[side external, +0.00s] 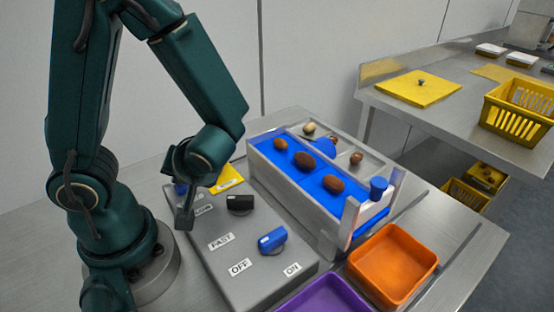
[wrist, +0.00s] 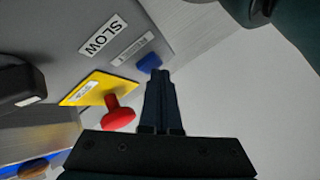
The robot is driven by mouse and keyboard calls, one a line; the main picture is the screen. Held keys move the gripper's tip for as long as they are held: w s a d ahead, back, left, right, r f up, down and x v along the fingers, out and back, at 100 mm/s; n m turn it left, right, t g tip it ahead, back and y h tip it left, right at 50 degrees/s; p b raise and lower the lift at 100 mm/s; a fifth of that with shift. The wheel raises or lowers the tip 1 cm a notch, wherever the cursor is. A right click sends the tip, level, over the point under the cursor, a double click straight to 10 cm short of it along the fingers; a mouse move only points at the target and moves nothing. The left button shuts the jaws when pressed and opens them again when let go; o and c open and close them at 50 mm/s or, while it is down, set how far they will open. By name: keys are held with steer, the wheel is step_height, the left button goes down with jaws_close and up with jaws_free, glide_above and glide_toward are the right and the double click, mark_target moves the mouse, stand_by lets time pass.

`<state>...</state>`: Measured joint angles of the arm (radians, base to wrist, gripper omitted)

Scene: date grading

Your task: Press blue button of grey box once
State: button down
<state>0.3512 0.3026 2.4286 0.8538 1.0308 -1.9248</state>
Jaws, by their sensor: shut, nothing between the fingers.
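The grey box (side external: 232,262) stands on the metal table beside my arm's base. Its small blue button (side external: 181,188) shows partly behind my gripper in the side view. In the wrist view the blue button (wrist: 149,62) sits near the box's edge, beside a printed label.

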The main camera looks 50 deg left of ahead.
steer(key=shift+r, duration=0.85)
steer(key=shift+r, duration=0.1)
steer(key=shift+r, duration=2.4)
steer(key=t+h, duration=0.3)
steer(key=h, duration=0.2)
glide_toward(182, 189)
steer(key=w+d+r, duration=0.1)
steer(key=w+d+r+m+t+h, duration=0.3)
steer(key=d+m, duration=0.4)
steer(key=m, duration=0.3)
steer(key=shift+w+t+h, duration=0.3)
steer(key=shift+w+h, duration=0.25)
steer(key=shift+h, duration=0.05)
